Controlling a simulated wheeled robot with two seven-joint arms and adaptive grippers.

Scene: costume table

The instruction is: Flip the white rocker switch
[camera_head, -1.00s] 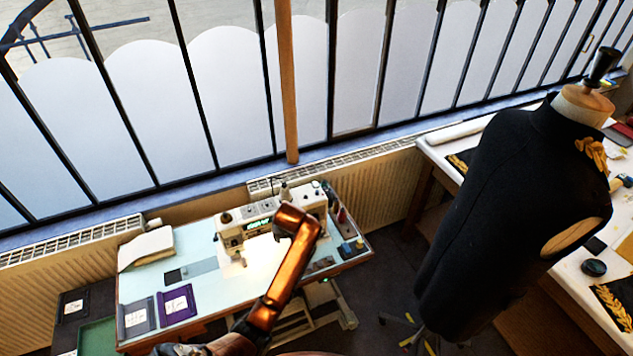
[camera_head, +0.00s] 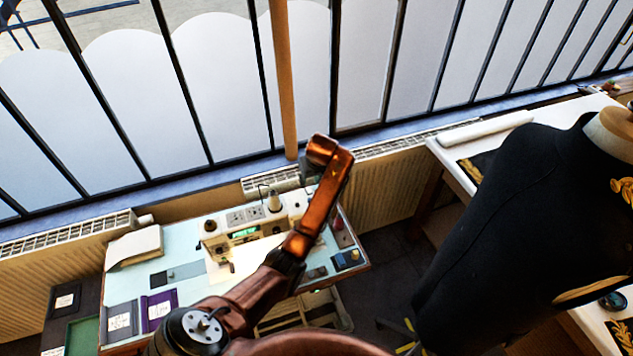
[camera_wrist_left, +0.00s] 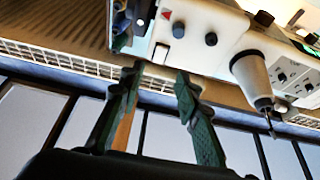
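The white sewing machine (camera_head: 245,232) stands on the pale blue table (camera_head: 190,252) below the window. In the left wrist view its white body (camera_wrist_left: 205,30) fills the upper right, with dark round knobs and a small red triangle mark. In the head view my copper arm crosses in front of the machine's right part, and the gripper is mostly hidden. My right gripper is not in view.
A thread cone (camera_wrist_left: 252,75) on a spindle stands up beside the fingers. A dark dress form (camera_head: 510,220) stands at the right. Behind the table are a radiator (camera_head: 385,185) and a barred window. A notebook (camera_head: 135,245) and cards lie on the table's left.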

